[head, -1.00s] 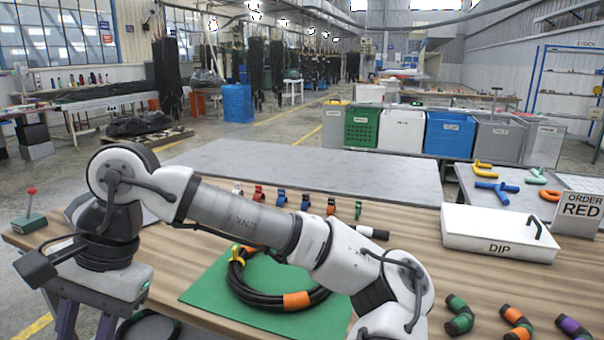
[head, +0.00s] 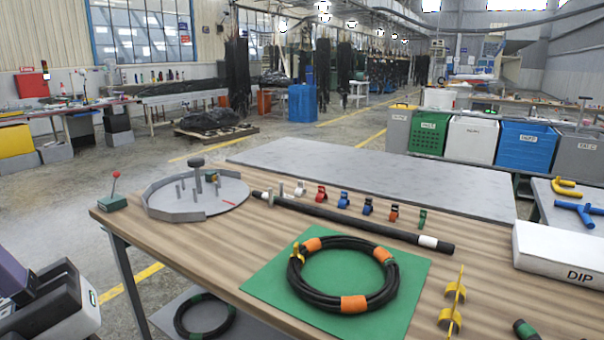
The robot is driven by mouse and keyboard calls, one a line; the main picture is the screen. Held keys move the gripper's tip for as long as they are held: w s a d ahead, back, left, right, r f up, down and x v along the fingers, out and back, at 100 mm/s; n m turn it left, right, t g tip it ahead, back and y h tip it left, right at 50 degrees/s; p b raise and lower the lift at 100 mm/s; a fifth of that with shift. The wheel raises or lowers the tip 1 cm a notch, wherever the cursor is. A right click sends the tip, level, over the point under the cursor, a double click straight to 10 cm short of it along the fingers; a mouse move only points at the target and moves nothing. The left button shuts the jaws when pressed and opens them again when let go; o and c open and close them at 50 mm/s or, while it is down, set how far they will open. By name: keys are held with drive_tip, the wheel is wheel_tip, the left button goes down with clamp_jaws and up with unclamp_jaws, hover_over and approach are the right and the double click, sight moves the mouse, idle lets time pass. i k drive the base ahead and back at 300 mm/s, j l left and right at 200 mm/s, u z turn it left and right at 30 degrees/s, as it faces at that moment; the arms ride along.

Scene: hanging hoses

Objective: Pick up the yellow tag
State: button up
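A yellow tag (head: 297,253) sits on the left side of a coiled black hose (head: 320,296) with orange bands. The coil lies on a green mat (head: 263,287) on the wooden table. A separate yellow piece with fins (head: 453,304) is on the table to the right of the mat. My gripper is out of view; only parts of my own body show at the lower left.
A straight black hose (head: 355,221) lies behind the mat, with several coloured clips (head: 367,205) behind it. A round grey fixture (head: 197,194) stands at the table's left end. A white DIP box (head: 560,250) is at the right.

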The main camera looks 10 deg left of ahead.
sight(451, 315)
drive_tip(key=l+u, duration=0.1)
drive_tip(key=l, duration=0.35)
drive_tip(key=k+l+u, duration=0.15)
drive_tip(key=l, duration=0.3)
drive_tip(key=k+l+u, duration=0.1)
drive_tip(key=l, duration=0.3)
drive_tip(key=k+l+u, duration=0.15)
drive_tip(key=l, duration=0.3)
drive_tip(key=k+l+u, duration=0.1)
drive_tip(key=l, duration=0.3)
drive_tip(key=k+l+u, duration=0.1)
drive_tip(key=l, duration=0.3)
drive_tip(key=k+l+u, duration=0.15)
drive_tip(key=k+l, duration=0.1)
drive_tip(key=l, duration=0.1)
